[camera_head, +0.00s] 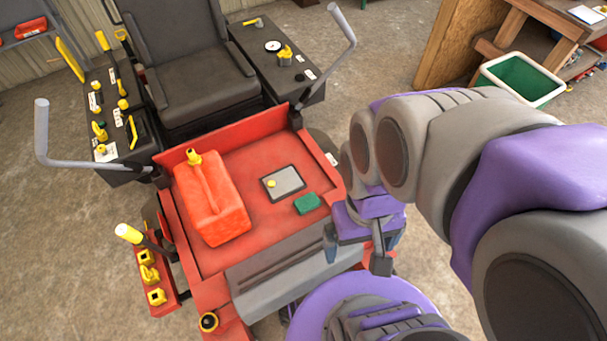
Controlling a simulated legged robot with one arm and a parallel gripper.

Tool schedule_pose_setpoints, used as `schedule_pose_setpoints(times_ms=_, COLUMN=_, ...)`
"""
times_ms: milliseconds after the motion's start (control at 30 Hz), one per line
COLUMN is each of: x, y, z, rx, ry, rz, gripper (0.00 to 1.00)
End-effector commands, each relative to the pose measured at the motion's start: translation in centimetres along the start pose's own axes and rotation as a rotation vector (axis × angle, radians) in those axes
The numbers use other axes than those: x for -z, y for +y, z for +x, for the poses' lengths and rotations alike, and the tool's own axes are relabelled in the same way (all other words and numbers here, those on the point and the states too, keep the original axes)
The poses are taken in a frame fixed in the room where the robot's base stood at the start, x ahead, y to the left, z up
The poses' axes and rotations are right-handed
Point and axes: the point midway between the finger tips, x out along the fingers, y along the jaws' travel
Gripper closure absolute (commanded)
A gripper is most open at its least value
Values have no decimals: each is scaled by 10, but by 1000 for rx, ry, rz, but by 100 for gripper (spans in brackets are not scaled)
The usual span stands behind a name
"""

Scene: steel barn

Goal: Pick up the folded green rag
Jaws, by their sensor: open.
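The folded green rag (308,203) is a small dark green block. It lies flat on the red deck (233,255) of a machine, near the deck's right side. My gripper (378,262) is to the right of the rag and nearer to me, at the deck's right edge, apart from the rag. The gripper is open and nothing shows between its jaws. My arm hides part of the gripper and the floor beyond it.
A red fuel can (212,200) with a yellow cap stands left of the rag. A grey plate (284,183) with a yellow knob lies just behind the rag. A grey seat (190,75) and two lever bars stand behind the deck. A green-lined bin (520,78) is at the upper right.

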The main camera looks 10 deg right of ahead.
Motion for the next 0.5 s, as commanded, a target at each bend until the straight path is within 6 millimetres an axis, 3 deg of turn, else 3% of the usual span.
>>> schedule_pose_setpoints(times_ms=500, x=102, y=-18, z=-14, rx=87, ry=-28, rz=134, gripper=0)
